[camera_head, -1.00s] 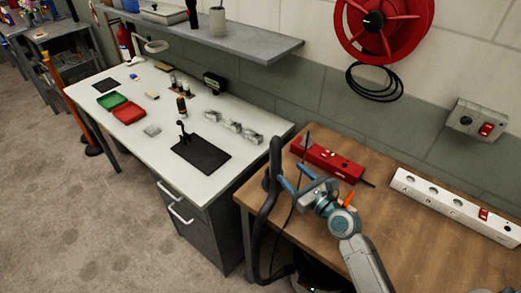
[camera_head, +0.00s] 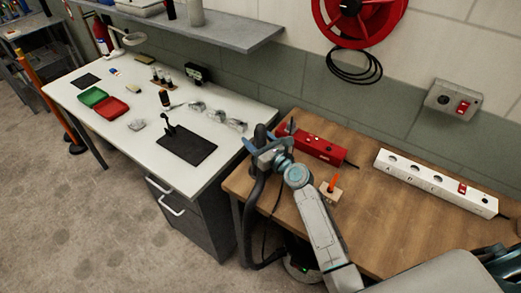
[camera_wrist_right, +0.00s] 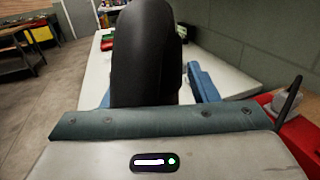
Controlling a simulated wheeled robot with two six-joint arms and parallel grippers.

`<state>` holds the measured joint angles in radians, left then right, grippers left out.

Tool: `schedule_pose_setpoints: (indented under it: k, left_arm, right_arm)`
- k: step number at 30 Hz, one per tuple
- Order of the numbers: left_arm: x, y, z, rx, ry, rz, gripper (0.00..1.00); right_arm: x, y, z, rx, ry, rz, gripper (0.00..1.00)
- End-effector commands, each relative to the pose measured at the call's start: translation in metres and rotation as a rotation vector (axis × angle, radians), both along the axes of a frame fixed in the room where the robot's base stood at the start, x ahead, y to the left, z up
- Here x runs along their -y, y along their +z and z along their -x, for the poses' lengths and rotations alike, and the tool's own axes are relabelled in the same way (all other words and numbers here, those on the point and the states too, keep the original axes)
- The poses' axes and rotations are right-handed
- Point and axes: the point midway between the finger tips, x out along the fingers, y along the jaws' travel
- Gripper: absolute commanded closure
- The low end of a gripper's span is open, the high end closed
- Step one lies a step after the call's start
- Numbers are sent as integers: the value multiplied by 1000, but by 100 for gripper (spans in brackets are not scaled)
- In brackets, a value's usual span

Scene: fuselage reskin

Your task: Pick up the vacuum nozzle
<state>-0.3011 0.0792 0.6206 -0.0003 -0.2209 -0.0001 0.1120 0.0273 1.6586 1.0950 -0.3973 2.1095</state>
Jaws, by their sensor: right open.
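The black vacuum nozzle (camera_head: 261,135) stands upright at the left end of the wooden table, with its hose (camera_head: 249,215) hanging down past the table edge. My right gripper (camera_head: 265,140) is at the nozzle's upper part, with its blue fingers open. In the right wrist view the nozzle (camera_wrist_right: 147,52) rises large between the two blue fingers of my right gripper (camera_wrist_right: 152,92), one on each side. It hides much of the finger area, so contact cannot be told. My left gripper is not in view.
A red power box (camera_head: 318,147) lies just right of the gripper, and a white socket strip (camera_head: 435,182) lies further right. A small block with an orange piece (camera_head: 332,186) sits beside my forearm.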

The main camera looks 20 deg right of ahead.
Motion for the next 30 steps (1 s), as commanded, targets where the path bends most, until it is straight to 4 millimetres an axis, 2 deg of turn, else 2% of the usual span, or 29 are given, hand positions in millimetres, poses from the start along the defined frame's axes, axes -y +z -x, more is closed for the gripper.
schedule_pose_setpoints:
  k: [7, 15, 23, 26, 30]
  left_arm:
    - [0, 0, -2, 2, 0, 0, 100]
    - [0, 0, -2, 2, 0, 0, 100]
    - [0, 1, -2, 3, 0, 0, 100]
    - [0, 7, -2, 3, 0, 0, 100]
    - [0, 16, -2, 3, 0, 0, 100]
  right_arm:
    - [-1, 0, -2, 0, 0, 0, 46]
    - [-1, 0, -1, 0, 0, 0, 97]
    - [-1, 3, -2, 1, 0, 0, 97]
    - [-1, 15, -2, 3, 1, 1, 97]
    - [-1, 44, -2, 6, 1, 2, 97]
